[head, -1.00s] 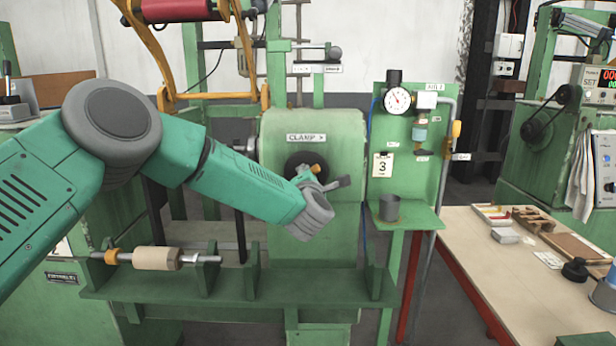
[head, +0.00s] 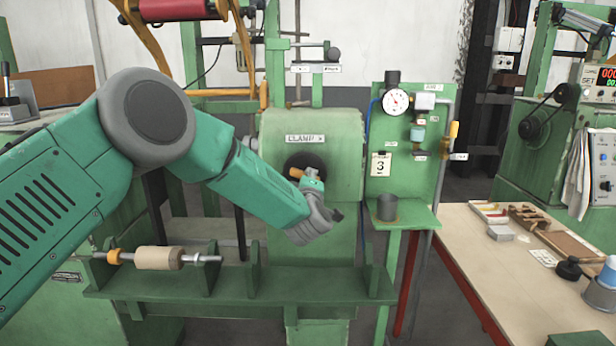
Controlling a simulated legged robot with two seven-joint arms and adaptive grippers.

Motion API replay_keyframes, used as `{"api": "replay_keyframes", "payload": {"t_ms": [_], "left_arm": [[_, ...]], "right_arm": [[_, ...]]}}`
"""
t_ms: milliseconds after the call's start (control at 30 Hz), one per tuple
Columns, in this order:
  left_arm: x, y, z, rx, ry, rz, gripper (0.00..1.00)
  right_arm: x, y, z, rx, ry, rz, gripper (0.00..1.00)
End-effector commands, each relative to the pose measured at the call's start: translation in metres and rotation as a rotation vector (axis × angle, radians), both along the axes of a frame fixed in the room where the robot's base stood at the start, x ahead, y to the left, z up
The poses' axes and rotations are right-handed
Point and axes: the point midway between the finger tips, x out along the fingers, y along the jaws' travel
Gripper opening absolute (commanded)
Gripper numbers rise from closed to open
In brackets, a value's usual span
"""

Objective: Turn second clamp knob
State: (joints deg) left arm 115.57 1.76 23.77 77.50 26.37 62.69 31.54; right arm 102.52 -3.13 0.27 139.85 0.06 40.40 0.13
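The green clamp housing (head: 340,150) carries a "CLAMP" label (head: 305,138) and a dark round hub (head: 303,161) on its front. A small orange piece (head: 297,173) shows at the hub's lower edge. I cannot tell whether it is a knob or part of something else. My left gripper (head: 328,196) is in front of the housing, just below and right of the hub. One dark fingertip points right and another part reaches up beside the orange piece. The gripper's opening and any contact are unclear. My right gripper is not in view.
A rod with an orange collar and beige roll (head: 158,257) lies across the green shelf (head: 230,287). A gauge panel (head: 412,150) with a grey cup (head: 387,207) stands right of the housing. A worktable (head: 490,270) with small parts is at the right.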

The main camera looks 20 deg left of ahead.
Motion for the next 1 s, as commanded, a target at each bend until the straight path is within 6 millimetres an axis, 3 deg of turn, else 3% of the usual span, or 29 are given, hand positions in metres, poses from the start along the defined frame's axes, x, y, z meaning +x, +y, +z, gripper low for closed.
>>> {"api": "replay_keyframes", "payload": {"t_ms": [600, 1000], "left_arm": [[-0.002, 0.001, -0.009, 0.55, 0.168, -0.005, 0.0], [-0.003, 0.003, -0.011, 0.773, 0.234, -0.007, 0.0]], "right_arm": [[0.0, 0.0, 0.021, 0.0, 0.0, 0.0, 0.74], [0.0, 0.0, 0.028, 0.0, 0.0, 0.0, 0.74]]}}
